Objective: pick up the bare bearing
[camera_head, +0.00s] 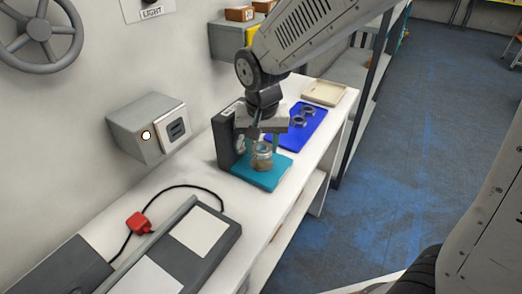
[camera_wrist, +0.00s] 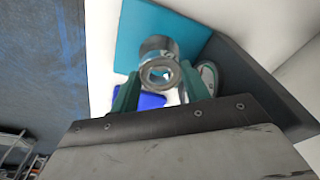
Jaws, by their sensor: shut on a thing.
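My gripper (camera_head: 263,147) is over the teal pad (camera_head: 262,178), with its green fingers pointing down. It is shut on a metal ring-shaped bearing (camera_head: 262,149). In the wrist view the bearing (camera_wrist: 160,72) sits between the two fingers, its hole facing the camera. A rounded metallic shape shows just beyond it, and I cannot tell whether it is part of the same piece. The brownish lower part of the held piece is close over the pad; contact is unclear. More metal rings (camera_head: 308,111) lie on the blue mat (camera_head: 314,123) behind the gripper.
A dark upright device (camera_head: 225,143) stands beside the pad, close to my gripper. A beige tray (camera_head: 324,92) is at the bench's far end. A grey box (camera_head: 145,125) is on the wall. A red piece (camera_head: 138,223) with a black cable and a grey panel (camera_head: 205,235) lie nearer.

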